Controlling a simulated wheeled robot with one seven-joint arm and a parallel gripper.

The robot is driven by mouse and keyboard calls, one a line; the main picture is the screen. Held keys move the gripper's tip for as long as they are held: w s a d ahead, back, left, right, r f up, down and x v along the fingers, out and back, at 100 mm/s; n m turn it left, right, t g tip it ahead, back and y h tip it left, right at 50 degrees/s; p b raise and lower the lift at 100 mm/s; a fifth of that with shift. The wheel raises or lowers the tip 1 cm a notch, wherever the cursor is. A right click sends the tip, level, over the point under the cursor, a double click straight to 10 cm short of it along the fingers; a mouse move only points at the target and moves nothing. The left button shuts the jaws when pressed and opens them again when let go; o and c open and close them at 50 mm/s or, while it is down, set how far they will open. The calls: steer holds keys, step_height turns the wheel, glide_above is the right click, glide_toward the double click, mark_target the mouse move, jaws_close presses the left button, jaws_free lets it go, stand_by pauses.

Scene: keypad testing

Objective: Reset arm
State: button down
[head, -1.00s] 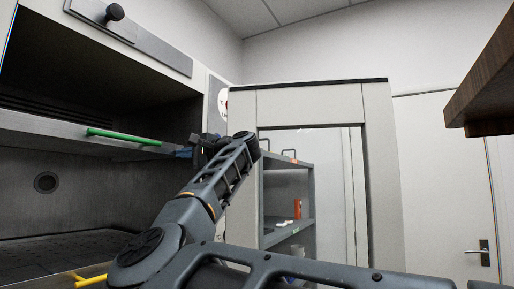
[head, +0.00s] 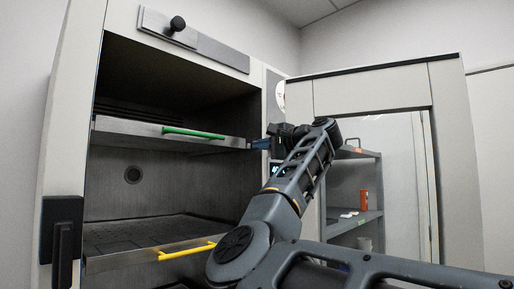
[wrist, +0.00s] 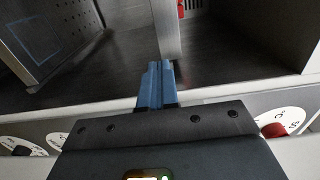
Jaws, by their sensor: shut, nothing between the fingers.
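My gripper (head: 262,144) is at the right edge of the open oven-like cabinet, beside its right-hand panel. Its blue fingers are together and empty. They also show in the wrist view (wrist: 156,84), pointing toward the cabinet's dark interior, with nothing between them. My arm reaches up from the lower right and hides part of the panel. A small lit display (head: 275,170) with teal digits shows on the panel just below the gripper. I cannot tell whether the fingers touch the panel.
The cabinet (head: 133,174) has shelves with a green handle (head: 194,133) and a yellow handle (head: 187,251). A black latch (head: 62,240) is on its left. A grey shelf rack (head: 352,225) stands behind on the right. White dials (wrist: 285,124) show in the wrist view.

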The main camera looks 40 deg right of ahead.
steer(key=s+b, duration=0.1)
steer(key=s, duration=0.6)
steer(key=shift+s+d+b, duration=0.15)
steer(key=shift+s+b, duration=0.2)
steer(key=shift+b, duration=0.05)
steer(key=shift+r, duration=0.1)
